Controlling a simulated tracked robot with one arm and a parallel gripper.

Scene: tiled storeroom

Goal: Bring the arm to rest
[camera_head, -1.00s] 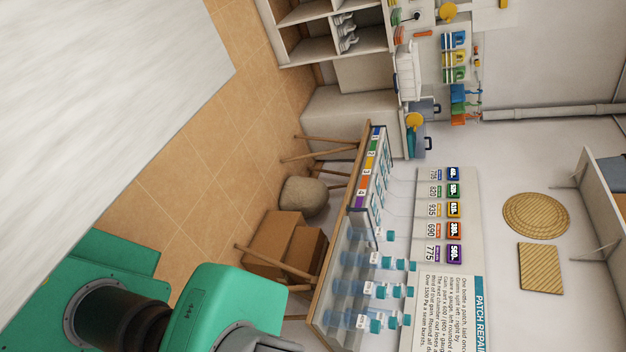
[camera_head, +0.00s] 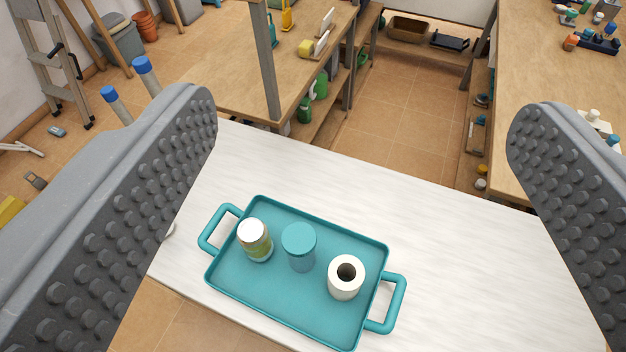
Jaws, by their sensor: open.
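My gripper (camera_head: 362,115) is open and empty. Its two grey studded fingers stand wide apart at the left and right of the view. Between and beyond them, a teal tray (camera_head: 270,297) with two loop handles lies on a white streaked tabletop (camera_head: 455,240), near its edge. On the tray stand a white-capped jar (camera_head: 255,240), a teal-lidded container (camera_head: 299,247) and a white roll (camera_head: 346,278) with a dark hole. The fingers appear apart from the tray and its contents. The outer parts of both fingers are cut off by the frame.
A wooden workbench (camera_head: 215,75) with a grey post stands behind the white table. Another bench (camera_head: 550,80) with small parts is at the right. A stepladder (camera_head: 50,65) and grey bin (camera_head: 118,42) are at the left. Tiled floor (camera_head: 405,130) is clear between the benches.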

